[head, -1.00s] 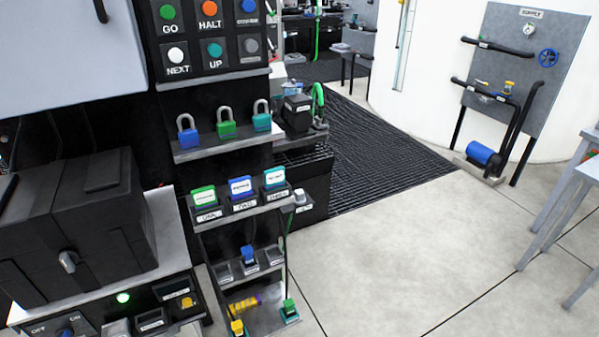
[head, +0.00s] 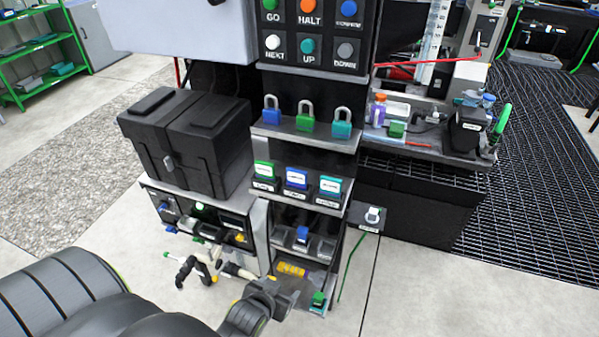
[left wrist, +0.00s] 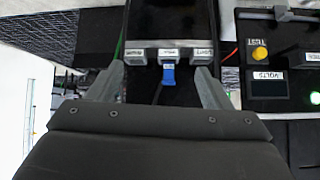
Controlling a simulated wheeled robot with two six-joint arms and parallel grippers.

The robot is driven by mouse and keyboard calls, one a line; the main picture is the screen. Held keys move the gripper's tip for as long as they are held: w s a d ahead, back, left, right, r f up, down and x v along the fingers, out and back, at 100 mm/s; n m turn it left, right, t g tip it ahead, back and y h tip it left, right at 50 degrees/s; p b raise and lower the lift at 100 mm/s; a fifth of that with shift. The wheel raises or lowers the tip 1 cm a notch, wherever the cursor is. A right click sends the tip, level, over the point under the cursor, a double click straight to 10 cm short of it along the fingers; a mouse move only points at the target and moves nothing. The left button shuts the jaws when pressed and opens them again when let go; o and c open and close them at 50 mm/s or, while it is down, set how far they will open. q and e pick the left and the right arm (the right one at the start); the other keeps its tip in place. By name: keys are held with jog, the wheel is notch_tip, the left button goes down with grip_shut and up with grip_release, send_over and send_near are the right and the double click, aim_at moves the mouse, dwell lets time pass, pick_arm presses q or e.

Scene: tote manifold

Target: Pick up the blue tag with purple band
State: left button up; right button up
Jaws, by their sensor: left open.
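The middle tag (head: 296,178) on the upper tag shelf is blue with a white label. A purple band cannot be made out clearly at this size. A green tag (head: 264,170) stands to its left and a teal tag (head: 330,186) to its right. A small blue piece (head: 302,235) sits in a holder on the shelf below; a blue piece also shows between the fingers in the left wrist view (left wrist: 168,75). My left gripper (head: 278,298) is low in front of the rack, open, and holds nothing visible. My right gripper is out of view.
Three padlocks (head: 306,117) stand on the shelf above the tags. A black case (head: 190,142) is at the left, over a control panel. A bench with a purple-bodied bottle (head: 378,110) is at the right. Open floor lies at the lower right.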

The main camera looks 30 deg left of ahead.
pick_arm(q)
notch_tip(320, 180, up, 29)
jog(key=n+t+y+p, duration=0.1)
jog(key=t+p, duration=0.2)
jog(key=t, duration=0.1)
jog(key=p, duration=0.1)
send_near(296, 180)
jog(key=d+f+x, duration=0.1)
jog(key=x, duration=0.3)
jog(key=shift+w+a+r+y+p, duration=0.2)
jog(key=shift+w+a+y+p, duration=0.1)
jog(key=shift+w+a+p, duration=0.15)
jog(key=shift+p+x, duration=0.45)
jog(key=shift+x, duration=1.6)
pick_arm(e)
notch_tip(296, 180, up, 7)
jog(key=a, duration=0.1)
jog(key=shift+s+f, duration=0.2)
